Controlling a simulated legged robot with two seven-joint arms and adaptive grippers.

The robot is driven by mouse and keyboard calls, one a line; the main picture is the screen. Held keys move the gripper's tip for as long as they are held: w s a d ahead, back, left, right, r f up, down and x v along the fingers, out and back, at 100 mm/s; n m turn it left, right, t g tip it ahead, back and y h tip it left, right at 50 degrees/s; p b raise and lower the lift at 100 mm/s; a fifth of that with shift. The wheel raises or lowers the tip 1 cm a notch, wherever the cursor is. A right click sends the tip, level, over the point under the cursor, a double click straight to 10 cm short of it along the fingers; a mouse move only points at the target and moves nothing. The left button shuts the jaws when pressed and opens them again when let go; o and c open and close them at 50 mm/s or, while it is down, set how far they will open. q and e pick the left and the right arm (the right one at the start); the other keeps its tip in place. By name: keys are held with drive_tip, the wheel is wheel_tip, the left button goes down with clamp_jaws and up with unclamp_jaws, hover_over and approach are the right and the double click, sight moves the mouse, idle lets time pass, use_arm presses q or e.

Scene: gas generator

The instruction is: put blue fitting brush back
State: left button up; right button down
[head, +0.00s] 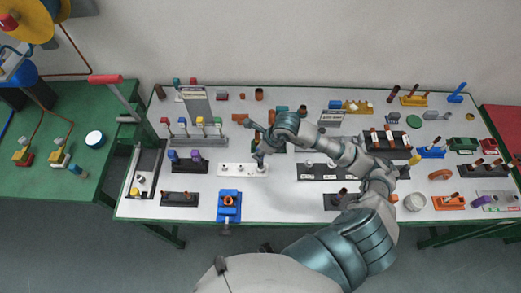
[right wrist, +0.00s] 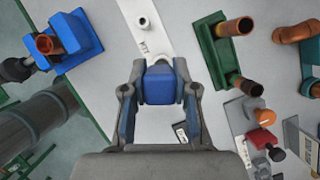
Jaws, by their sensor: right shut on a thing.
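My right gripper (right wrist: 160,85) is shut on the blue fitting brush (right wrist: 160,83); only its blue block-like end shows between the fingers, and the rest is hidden. In the head view the right gripper (head: 260,157) is over the right end of the long white holder (head: 232,174), and the brush cannot be made out. The holder also shows in the right wrist view (right wrist: 153,42), with a round white socket and a printed label. I cannot tell whether the brush touches the holder. My left gripper is not in view.
A blue vise (head: 228,206) stands in front of the white holder. A green rack with copper tubes (right wrist: 215,52) is close beside the gripper. A black rack (head: 188,163) with blue and purple pieces stands behind left. Bare white tabletop (head: 275,200) lies to the front right.

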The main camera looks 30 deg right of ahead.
sight(260, 160)
drive_tip(key=shift+f, duration=0.1)
drive_tip(key=shift+a+f+b, duration=0.1)
drive_tip(key=shift+f+b, duration=0.2)
drive_tip(key=shift+b, duration=0.05)
drive_tip(key=shift+f+b, duration=0.55)
drive_tip(key=shift+f, duration=0.1)
drive_tip(key=shift+f+b, duration=1.4)
drive_tip(key=shift+f, duration=0.2)
drive_tip(key=c, duration=0.8)
unclamp_jaws()
drive_tip(key=v, duration=1.2)
drive_tip(key=shift+f, duration=0.1)
